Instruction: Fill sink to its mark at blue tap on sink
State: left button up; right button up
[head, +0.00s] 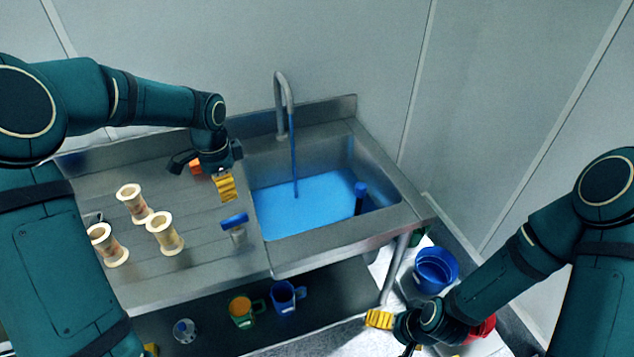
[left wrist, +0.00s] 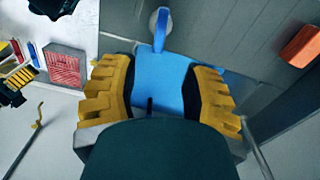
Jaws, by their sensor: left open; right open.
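The metal sink (head: 385,168) holds blue water (head: 325,203), and a blue stream (head: 294,150) runs into it from the grey spout (head: 281,95). I cannot make out a level mark. A blue-topped tap (head: 235,220) stands on the sink's left edge, near the front. My left gripper (head: 205,178) is open and empty, above the counter behind this tap and apart from it. In the left wrist view my left gripper (left wrist: 160,92) has its yellow fingers spread, with blue between them. My right gripper (head: 392,335) is open at the lower right, away from the sink.
An orange block-like part (head: 196,167) is close to my left gripper. Several cream spools (head: 165,233) stand on the counter's left. A dark blue cylinder (head: 360,197) stands in the sink. Mugs (head: 287,297) are on the lower shelf. A blue bucket (head: 436,268) is at right.

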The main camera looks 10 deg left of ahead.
aim_at(234, 218)
pick_arm(q)
notch_tip(234, 218, down, 12)
jog(key=b, duration=0.4)
jog(key=shift+f, duration=0.25)
dwell(0.5)
jog(key=shift+o, duration=0.3)
grip_shut()
